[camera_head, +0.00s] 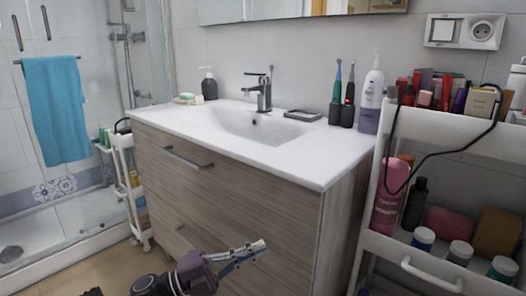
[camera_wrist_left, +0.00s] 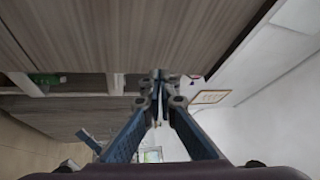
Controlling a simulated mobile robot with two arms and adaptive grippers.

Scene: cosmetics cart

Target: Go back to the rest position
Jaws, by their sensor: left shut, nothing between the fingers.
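My left gripper (camera_head: 252,250) is low in the head view, in front of the lower drawers of the wood-grain vanity (camera_head: 235,185). Its fingers point right and are shut with nothing between them. In the left wrist view the two fingers of the left gripper (camera_wrist_left: 158,78) meet at their tips and are empty. My right gripper does not show in either view.
The white cosmetics cart (camera_head: 400,255) stands at the right with bottles and jars, a black cable (camera_head: 440,152) hanging over it. A narrow white cart (camera_head: 128,185) stands left of the vanity, near the shower. Some tan floor (camera_head: 110,268) shows at the lower left.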

